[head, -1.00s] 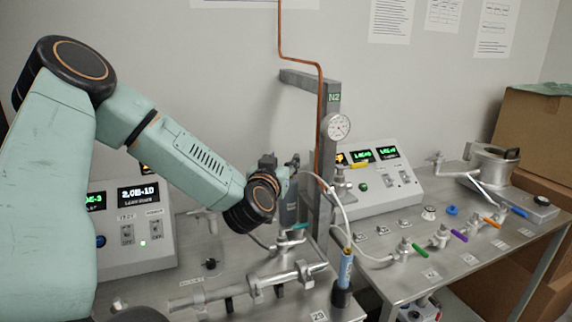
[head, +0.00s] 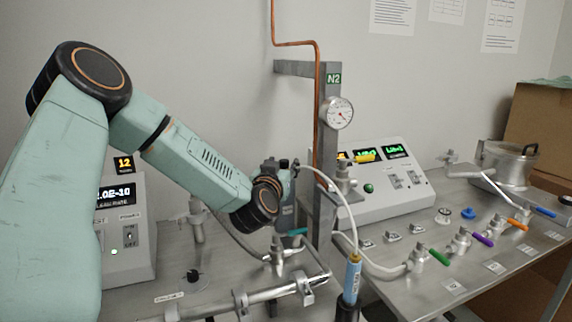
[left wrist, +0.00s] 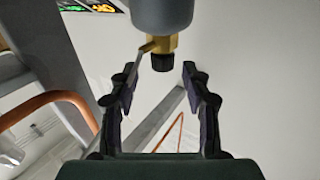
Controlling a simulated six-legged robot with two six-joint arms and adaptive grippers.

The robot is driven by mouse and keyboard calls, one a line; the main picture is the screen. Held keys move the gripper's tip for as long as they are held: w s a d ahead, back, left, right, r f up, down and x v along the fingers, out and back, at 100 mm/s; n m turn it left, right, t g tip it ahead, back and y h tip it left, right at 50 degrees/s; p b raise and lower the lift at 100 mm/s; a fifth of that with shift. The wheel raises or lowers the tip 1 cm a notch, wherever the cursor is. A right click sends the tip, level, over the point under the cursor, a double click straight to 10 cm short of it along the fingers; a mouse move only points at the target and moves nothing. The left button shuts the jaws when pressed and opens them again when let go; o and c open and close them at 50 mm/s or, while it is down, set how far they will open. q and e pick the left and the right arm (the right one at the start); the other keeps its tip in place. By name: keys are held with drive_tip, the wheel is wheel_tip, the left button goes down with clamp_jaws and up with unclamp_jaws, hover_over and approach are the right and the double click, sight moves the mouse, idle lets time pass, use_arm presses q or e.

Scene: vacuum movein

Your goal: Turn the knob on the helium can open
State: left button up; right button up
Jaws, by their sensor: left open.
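My left gripper (head: 292,168) is raised beside the grey N2 post, at the end of my green arm. In the left wrist view its two dark fingers (left wrist: 159,80) are open and apart. Just beyond and between their tips is a black knob (left wrist: 162,62) on a brass fitting (left wrist: 160,45), under a blue-grey cylinder (left wrist: 162,14). I cannot tell for sure if this cylinder is the helium can. No finger visibly grips the knob. In the head view a blue can (head: 352,278) with a brass top and white hose stands upright in a dark holder. My right gripper is not in view.
The N2 post (head: 328,165) carries a round gauge (head: 338,113) and stands near a copper pipe (head: 317,110). A horizontal metal pipe (head: 272,294) crosses the bench below. Valves with coloured handles (head: 482,239) and a control box (head: 385,178) are on the right.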

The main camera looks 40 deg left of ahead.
sight(282, 162)
use_arm(q)
drive_tip(key=shift+w+a+f, duration=0.1)
drive_tip(key=shift+w+a, duration=0.65)
drive_tip(key=shift+a, duration=0.1)
drive_tip(key=shift+w+a, duration=0.15)
drive_tip(key=shift+w, duration=0.6)
drive_tip(key=shift+s+a, duration=0.1)
drive_tip(key=shift+s, duration=0.05)
drive_tip(key=shift+c, duration=1)
drive_tip(key=shift+d, duration=0.2)
drive_tip(key=c, duration=0.4)
drive_tip(key=shift+a, duration=0.1)
clamp_jaws()
